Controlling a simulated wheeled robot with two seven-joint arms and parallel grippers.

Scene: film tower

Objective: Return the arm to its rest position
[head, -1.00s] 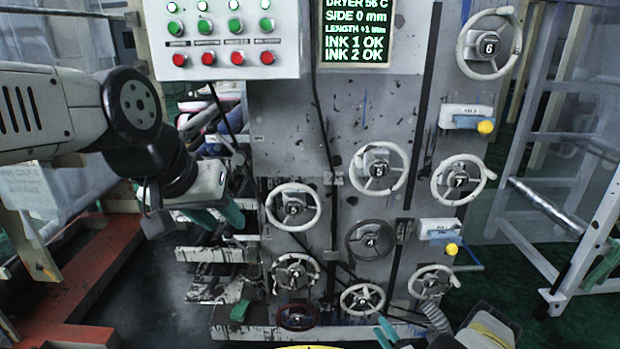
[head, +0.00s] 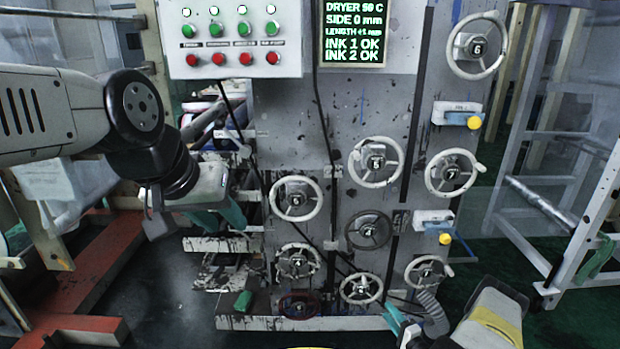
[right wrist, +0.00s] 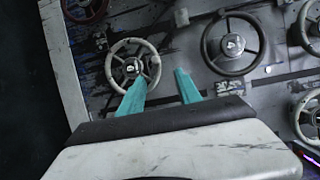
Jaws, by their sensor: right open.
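My left arm comes in from the left. Its gripper (head: 222,216) has teal fingers and hangs in front of the left side of the grey machine, left of the handwheels. The view does not show clearly whether its fingers are apart. My right gripper (head: 398,324) is low in the head view, in front of the lower handwheels and partly cut off by the bottom edge. The right wrist view also shows the right gripper (right wrist: 160,88). Its two teal fingers are apart with nothing between them. A pale handwheel (right wrist: 133,64) appears behind the left finger.
The machine front (head: 290,115) carries several handwheels, a button box (head: 228,40), a status display (head: 352,35) and two yellow-knobbed levers (head: 474,123). A white frame (head: 545,200) stands right. A red beam (head: 95,265) lies on the left. Dark floor shows between beam and machine.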

